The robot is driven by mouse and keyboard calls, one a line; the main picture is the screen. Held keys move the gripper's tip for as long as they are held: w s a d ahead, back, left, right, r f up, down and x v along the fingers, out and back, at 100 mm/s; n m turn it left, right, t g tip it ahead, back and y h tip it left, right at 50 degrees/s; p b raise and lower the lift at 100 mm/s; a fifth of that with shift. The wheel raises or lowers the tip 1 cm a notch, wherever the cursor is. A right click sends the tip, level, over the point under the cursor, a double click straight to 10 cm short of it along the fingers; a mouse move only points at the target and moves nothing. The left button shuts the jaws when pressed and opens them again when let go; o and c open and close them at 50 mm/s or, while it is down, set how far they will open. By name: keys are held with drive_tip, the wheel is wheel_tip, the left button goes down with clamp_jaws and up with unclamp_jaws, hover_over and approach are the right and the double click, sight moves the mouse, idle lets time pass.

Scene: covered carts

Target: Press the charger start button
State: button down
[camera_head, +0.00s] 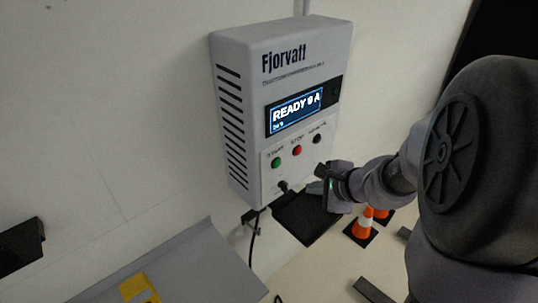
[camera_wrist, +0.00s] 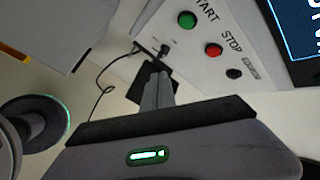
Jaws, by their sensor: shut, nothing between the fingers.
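The charger (camera_head: 234,110) is a pale grey wall box marked Fjorvatt. Its screen (camera_head: 294,114) reads "READY 0 A". The green start button (camera_head: 276,162) is at the lower left of its front, left of the red stop button (camera_head: 297,150) and a dark button (camera_head: 317,139). In the wrist view the green button (camera_wrist: 187,20) and red button (camera_wrist: 213,50) show above my fingers. My gripper (camera_head: 312,187) is shut and empty, below and right of the start button. Its fingertips (camera_wrist: 158,80) look apart from the buttons.
A black cable (camera_head: 252,240) hangs from a socket under the buttons. A dark panel (camera_head: 305,215) lies behind my gripper. An orange and white cone (camera_head: 364,224) stands on the floor. A grey surface with a yellow patch (camera_head: 139,288) is at lower left.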

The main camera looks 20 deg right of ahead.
drive_tip(key=w+a, duration=0.3)
drive_tip(key=w, duration=0.5)
drive_tip(key=shift+w+p, duration=0.3)
drive_tip(key=shift+p, duration=0.15)
drive_tip(key=shift+a, duration=0.1)
idle(1.6)
drive_tip(key=shift+w+a, duration=0.15)
drive_tip(key=shift+w, duration=0.25)
drive_tip(key=shift+w+a, duration=0.15)
drive_tip(key=shift+w, duration=0.25)
idle(0.5)
idle(0.3)
drive_tip(key=shift+s+d+b, duration=0.3)
drive_tip(key=shift+s+b, duration=0.15)
drive_tip(key=shift+s, duration=0.35)
drive_tip(key=s, duration=0.1)
drive_tip(key=s+d, duration=0.1)
drive_tip(key=s, duration=0.1)
drive_tip(key=s+b, duration=0.1)
drive_tip(key=shift+s+d, duration=0.35)
